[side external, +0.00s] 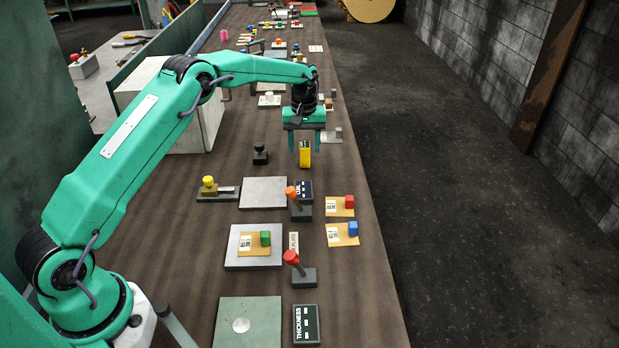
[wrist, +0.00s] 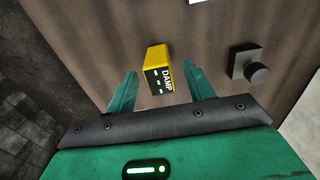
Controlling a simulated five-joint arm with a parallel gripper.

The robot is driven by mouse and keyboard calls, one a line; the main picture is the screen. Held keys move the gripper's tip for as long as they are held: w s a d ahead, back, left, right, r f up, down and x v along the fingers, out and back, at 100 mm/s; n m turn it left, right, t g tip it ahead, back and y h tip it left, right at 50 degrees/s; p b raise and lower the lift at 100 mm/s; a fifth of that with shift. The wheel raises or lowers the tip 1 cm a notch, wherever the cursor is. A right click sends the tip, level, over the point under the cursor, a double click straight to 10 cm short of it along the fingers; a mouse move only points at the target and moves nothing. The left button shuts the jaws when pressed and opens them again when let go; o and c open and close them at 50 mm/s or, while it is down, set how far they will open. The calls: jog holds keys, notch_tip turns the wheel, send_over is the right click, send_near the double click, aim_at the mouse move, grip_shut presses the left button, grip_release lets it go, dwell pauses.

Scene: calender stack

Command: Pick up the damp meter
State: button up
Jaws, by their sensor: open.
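The damp meter is a small yellow block with a black face lettered "DAMP". It stands on the brown bench top in the wrist view (wrist: 158,68), just beyond the fingertips and roughly centred between them. In the side view the damp meter (side external: 305,158) is right below my gripper. My gripper (side external: 304,149) is open and points down over it, with a green finger on each side of the meter's top. In the wrist view the two fingers of my gripper (wrist: 164,82) are spread apart with nothing held. I cannot tell whether either finger touches the meter.
In the side view a black-knobbed block (side external: 261,154) stands to the left. A grey plate (side external: 263,192) and an orange-knobbed lever (side external: 291,192) lie nearer the camera. Bare bench lies to the right.

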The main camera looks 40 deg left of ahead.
aim_at(305, 154)
jog(key=shift+f, duration=2.1)
grip_shut()
jog(key=shift+w+r, duration=0.1)
jog(key=shift+r, duration=0.15)
jog(key=shift+r, duration=0.55)
jog(key=r, duration=0.3)
jog(key=shift+d, duration=0.25)
jog(key=s+d+r, duration=0.4)
jog(key=d+r, duration=0.2)
jog(key=d, duration=0.4)
jog(key=shift+s+d+r, duration=0.15)
jog(key=shift+s+r, duration=0.1)
jog(key=shift+s, duration=0.1)
